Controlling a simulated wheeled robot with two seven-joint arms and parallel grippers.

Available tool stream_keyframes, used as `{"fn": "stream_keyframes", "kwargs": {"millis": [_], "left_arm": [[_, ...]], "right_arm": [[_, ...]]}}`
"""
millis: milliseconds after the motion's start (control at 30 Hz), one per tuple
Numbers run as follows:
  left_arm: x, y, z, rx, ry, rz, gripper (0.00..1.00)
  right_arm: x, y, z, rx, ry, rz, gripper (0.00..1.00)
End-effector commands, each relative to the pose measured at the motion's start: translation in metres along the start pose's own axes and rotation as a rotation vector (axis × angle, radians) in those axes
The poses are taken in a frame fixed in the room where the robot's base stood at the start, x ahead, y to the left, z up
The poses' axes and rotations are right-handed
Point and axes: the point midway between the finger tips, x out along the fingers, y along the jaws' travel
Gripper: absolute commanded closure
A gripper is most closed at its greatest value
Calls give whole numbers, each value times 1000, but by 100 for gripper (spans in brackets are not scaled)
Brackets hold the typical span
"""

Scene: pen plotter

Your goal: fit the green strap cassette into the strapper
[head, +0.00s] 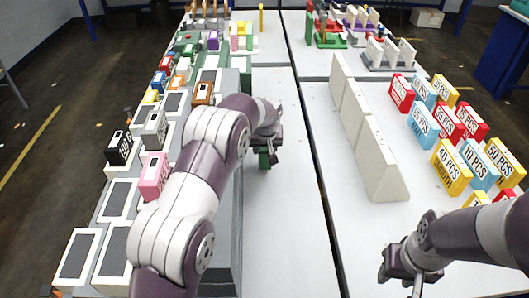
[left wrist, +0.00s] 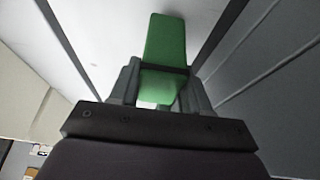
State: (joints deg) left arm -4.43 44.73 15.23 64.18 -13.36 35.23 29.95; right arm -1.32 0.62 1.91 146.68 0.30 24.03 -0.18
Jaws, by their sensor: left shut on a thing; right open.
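My left gripper (head: 268,150) is shut on a green block, the green strap cassette (head: 264,161), above the white table just right of the grey stepped rack. In the left wrist view the cassette (left wrist: 165,40) sticks out beyond the fingers (left wrist: 160,85); part of it is hidden between them. My right gripper (head: 408,280) is open and empty over the right table near the front. I cannot tell for sure which thing is the strapper; several small machines stand far back, partly green.
The grey rack (head: 236,225) on the left holds several coloured boxes, including a pink one (head: 153,176). A long pale divider (head: 375,160) stands on the right table, with several labelled boxes (head: 452,168) beyond it. The white table (head: 285,220) between rack and divider is clear.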

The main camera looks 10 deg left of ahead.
Motion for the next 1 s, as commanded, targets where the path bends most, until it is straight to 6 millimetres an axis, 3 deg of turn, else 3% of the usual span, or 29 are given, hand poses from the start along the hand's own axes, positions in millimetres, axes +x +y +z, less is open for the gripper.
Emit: {"fn": "stream_keyframes", "kwargs": {"millis": [133,467,500,567,833,1000], "left_arm": [[23,0,11,1,-3,-1,87],[28,0,12,0,-1,-1,87],[27,0,12,0,-2,-1,44],[27,0,12,0,-2,-1,28],[26,0,12,0,-2,-1,28],[9,0,10,0,1,0,28]], "right_arm": [[-3,0,0,0,0,0,57],[2,0,0,0,0,0,57],[0,0,0,0,0,0,57],[0,0,0,0,0,0,57],[-1,0,0,0,0,0,57],[-1,0,0,0,0,0,57]]}}
